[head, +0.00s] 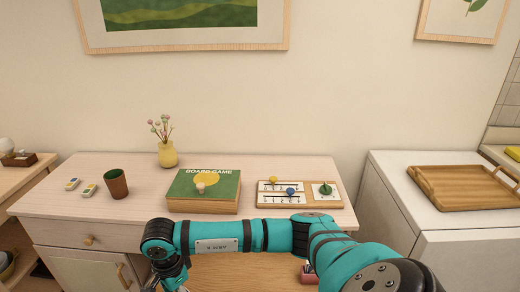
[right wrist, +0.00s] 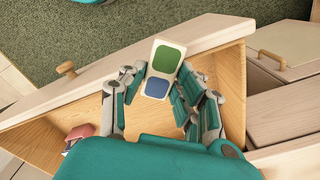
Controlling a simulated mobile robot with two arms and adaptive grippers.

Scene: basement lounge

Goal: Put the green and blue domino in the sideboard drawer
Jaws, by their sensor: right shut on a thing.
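In the right wrist view my right gripper (right wrist: 160,88) is shut on the green and blue domino (right wrist: 167,59), a cream tile with one green and one blue square. The domino is over the open sideboard drawer (right wrist: 226,68), whose wooden inside shows beneath the gripper. In the head view the drawer (head: 235,268) is pulled out, partly hidden by my right arm. My right gripper (head: 168,284) is at the bottom edge there, and the domino is not visible in that view. My left gripper is not in view.
A reddish object (right wrist: 80,132) lies in the drawer. On the sideboard top (head: 140,208) are two other dominoes (head: 72,184), a brown cup (head: 116,184), a vase (head: 168,154), a board game box (head: 205,205) and a number board (head: 298,203). A wooden tray (head: 455,202) is at right.

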